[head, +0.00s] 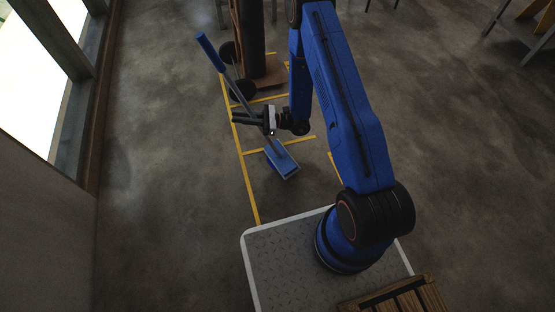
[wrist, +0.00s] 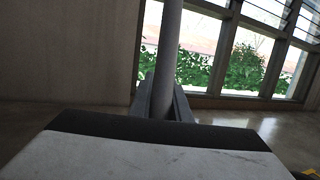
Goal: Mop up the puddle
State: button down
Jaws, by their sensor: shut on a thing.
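A mop with a blue grip (head: 210,52), a grey pole and a flat blue head (head: 281,160) leans to the upper left in the head view. My gripper (head: 245,118) is shut on its pole, partway up. In the wrist view the grey pole (wrist: 167,55) stands between my two fingers. The mop head is low, at or near the concrete floor; I cannot tell whether it touches. I cannot make out a puddle in either view. The floor under the mop head is hidden.
Yellow lines (head: 243,170) mark a floor bay around the mop. A dark upright with wheels and a brown base (head: 268,72) stands just beyond it. A windowed wall (head: 85,120) runs along the left. Tables (head: 525,28) stand far right. Open floor lies between.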

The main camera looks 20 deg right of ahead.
dwell(0.4)
jog(key=d, duration=2.1)
jog(key=shift+d+f, duration=0.3)
jog(key=shift+d, duration=0.05)
jog(key=shift+a, duration=0.1)
jog(key=a, duration=2.1)
jog(key=shift+a, duration=0.4)
jog(key=shift+d, duration=0.1)
jog(key=d, duration=1)
jog(key=shift+d, duration=0.4)
jog(key=shift+r, duration=0.1)
